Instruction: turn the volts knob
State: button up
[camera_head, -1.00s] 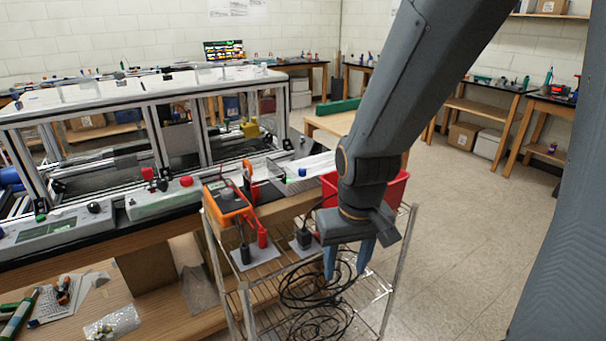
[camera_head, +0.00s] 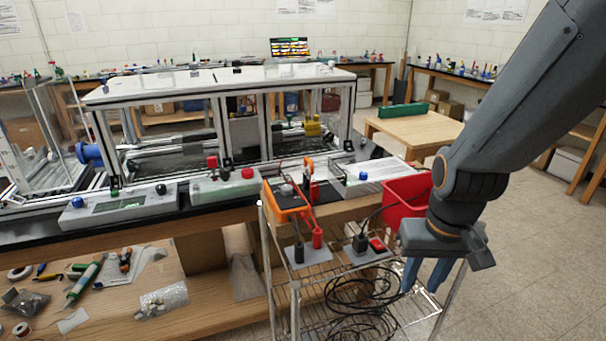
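No label reading volts is legible, so I cannot tell which knob is the volts knob. A light unit (camera_head: 385,170) at the bench's right end has a blue knob (camera_head: 363,176). An orange meter (camera_head: 287,200) stands near the wire cart. My gripper (camera_head: 422,287) hangs right of all these, blue fingers down and apart, with nothing visible between them.
A wire cart (camera_head: 295,290) stands before the bench, with black coiled cables (camera_head: 362,300) and red and black plugs. A red bin (camera_head: 404,196) is just left of my gripper. An aluminium extrusion frame (camera_head: 225,85) rises behind the panels. Open floor (camera_head: 530,240) lies to the right.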

aim_at(362, 175)
jog(key=z, duration=3.25)
jog(key=k, duration=2.6)
jog(key=u, duration=2.1)
jog(key=i, duration=0.5)
jog(key=z, duration=0.05)
